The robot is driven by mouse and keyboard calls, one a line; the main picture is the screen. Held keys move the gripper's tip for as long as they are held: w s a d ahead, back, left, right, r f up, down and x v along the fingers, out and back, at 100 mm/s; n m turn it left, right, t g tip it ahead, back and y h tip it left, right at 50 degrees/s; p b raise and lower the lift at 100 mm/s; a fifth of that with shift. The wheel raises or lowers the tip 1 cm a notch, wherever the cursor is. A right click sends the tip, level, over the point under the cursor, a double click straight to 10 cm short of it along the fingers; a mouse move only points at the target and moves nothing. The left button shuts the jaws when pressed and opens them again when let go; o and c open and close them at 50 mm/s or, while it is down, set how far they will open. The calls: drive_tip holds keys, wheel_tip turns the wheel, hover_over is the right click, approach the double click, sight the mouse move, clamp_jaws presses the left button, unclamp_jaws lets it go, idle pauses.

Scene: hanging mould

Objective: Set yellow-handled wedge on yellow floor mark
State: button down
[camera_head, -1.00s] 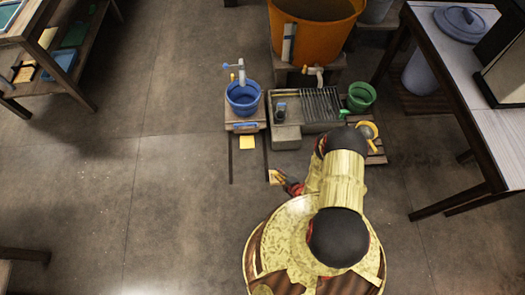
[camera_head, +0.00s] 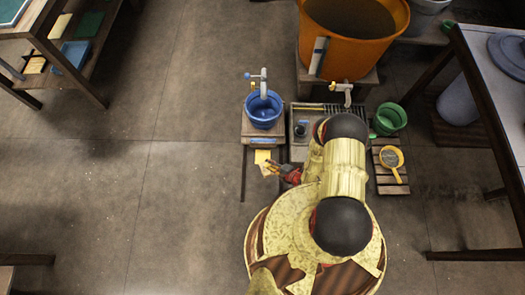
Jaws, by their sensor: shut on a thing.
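The yellow floor mark (camera_head: 261,155) is a small square on the floor, just in front of the low stand with the blue bucket. My gripper (camera_head: 276,170) is shut on the wedge (camera_head: 267,170), a small tan piece at its tip. The wedge appears at the lower right edge of the mark and partly overlaps it in this view. I cannot tell whether it touches the floor. Its handle is mostly hidden by the fingers.
A blue bucket (camera_head: 264,112) stands on the low stand (camera_head: 252,129) behind the mark. A grated basin (camera_head: 300,115), green bucket (camera_head: 390,118) and yellow-rimmed sieve (camera_head: 391,158) are to the right. A large orange tub (camera_head: 350,50) stands behind. The floor at left is clear.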

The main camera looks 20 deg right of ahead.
drive_tip(key=w+f+b, duration=0.7)
drive_tip(key=w+f, duration=0.5)
drive_tip(key=shift+w+d+f, duration=0.2)
drive_tip(key=shift+w+d, duration=0.2)
drive_tip(key=shift+d, duration=0.05)
drive_tip(key=shift+f, duration=0.15)
drive_tip(key=c, duration=1.7)
unclamp_jaws()
drive_tip(key=shift+c, duration=0.2)
